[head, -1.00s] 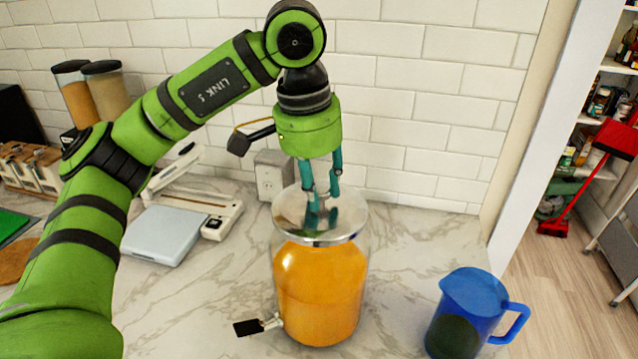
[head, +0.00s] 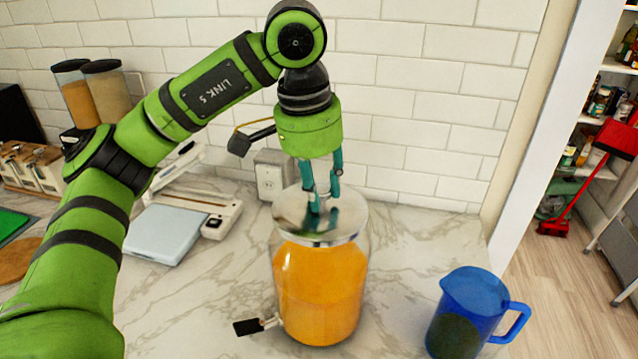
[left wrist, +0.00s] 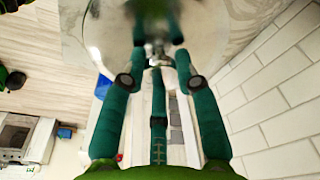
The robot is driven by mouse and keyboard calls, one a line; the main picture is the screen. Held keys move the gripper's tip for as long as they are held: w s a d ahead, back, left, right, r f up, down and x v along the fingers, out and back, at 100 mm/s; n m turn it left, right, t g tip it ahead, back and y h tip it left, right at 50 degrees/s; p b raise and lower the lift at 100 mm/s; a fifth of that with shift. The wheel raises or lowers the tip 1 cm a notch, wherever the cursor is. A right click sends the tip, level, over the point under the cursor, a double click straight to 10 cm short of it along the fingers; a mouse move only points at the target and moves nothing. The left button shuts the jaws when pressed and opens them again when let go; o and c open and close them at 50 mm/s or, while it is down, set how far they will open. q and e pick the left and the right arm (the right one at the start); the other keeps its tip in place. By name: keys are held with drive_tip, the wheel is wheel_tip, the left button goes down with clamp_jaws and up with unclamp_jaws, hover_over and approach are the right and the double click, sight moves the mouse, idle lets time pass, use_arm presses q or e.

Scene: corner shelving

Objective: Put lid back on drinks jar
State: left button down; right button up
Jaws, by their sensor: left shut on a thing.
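The drinks jar (head: 318,290) is a clear glass jar holding orange liquid, with a tap low on its left side. It stands upright on the marble counter. The shiny round metal lid (head: 345,226) is over the jar's mouth and looks level; I cannot tell whether it is fully seated. My left gripper (head: 319,205) points straight down at the middle of the lid and is shut on its knob, which the fingers mostly hide. The lid also shows in the left wrist view (left wrist: 95,25) beneath the green fingers. My right gripper is not in view.
A blue jug (head: 468,310) stands on the counter right of the jar. The tiled wall is close behind the jar. Counter between jar and jug is clear.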

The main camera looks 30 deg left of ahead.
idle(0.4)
use_arm(q)
drive_tip(key=c, duration=0.8)
unclamp_jaws()
drive_tip(key=shift+c, duration=0.2)
drive_tip(key=shift+o, duration=0.4)
drive_tip(key=o, duration=0.4)
drive_tip(key=shift+r, duration=0.1)
drive_tip(key=shift+r+p, duration=2.1)
drive_tip(key=shift+r, duration=0.4)
drive_tip(key=shift+r+p, duration=0.95)
